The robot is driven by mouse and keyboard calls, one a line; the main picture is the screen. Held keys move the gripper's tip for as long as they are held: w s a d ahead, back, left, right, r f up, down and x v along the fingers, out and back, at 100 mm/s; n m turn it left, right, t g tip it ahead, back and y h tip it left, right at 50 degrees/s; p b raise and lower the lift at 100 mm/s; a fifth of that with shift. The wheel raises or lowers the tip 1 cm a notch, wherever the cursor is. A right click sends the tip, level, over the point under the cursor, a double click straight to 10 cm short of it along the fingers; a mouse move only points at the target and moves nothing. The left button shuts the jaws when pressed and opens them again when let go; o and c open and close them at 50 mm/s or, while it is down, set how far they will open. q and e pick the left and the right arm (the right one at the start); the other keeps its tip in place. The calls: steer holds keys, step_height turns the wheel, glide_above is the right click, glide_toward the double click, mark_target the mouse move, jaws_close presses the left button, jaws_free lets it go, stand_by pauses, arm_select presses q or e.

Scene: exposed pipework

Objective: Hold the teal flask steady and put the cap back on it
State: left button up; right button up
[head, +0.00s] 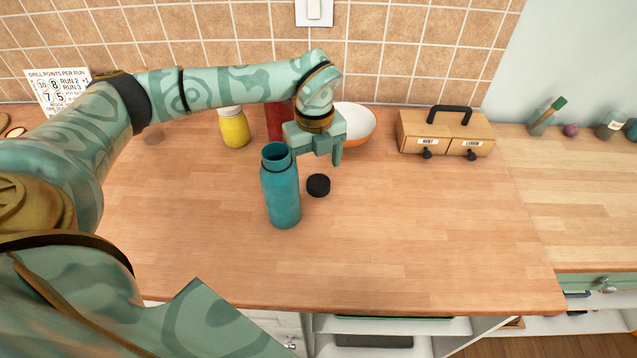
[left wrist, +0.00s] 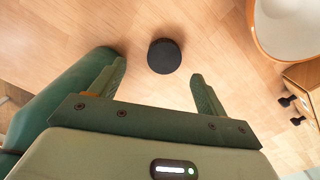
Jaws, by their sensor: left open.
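The teal flask (head: 281,190) stands upright and uncapped on the wooden counter, its dark mouth open. The black cap (head: 318,185) lies on the counter just right of the flask. My left gripper (head: 323,152) is above the counter, behind the flask and the cap in the head view. In the left wrist view, my left gripper (left wrist: 158,85) is open and empty, with the cap (left wrist: 164,56) beyond the gap between its fingers. The flask (left wrist: 62,90) is beside the left finger there. I cannot tell whether they touch. My right gripper is not in view.
A yellow jar (head: 234,128) and a red container (head: 278,122) stand behind the flask. A white and orange bowl (head: 356,125) is behind my left gripper. A wooden drawer box (head: 445,133) stands at the back right.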

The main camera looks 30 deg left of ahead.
mark_target(318, 182)
arm_select(q)
steer(key=f, duration=0.1)
steer(key=f+b, duration=0.1)
steer(key=f, duration=0.3)
steer(key=shift+w+d+f, duration=0.15)
steer(key=shift+w, duration=0.2)
steer(key=c, duration=1)
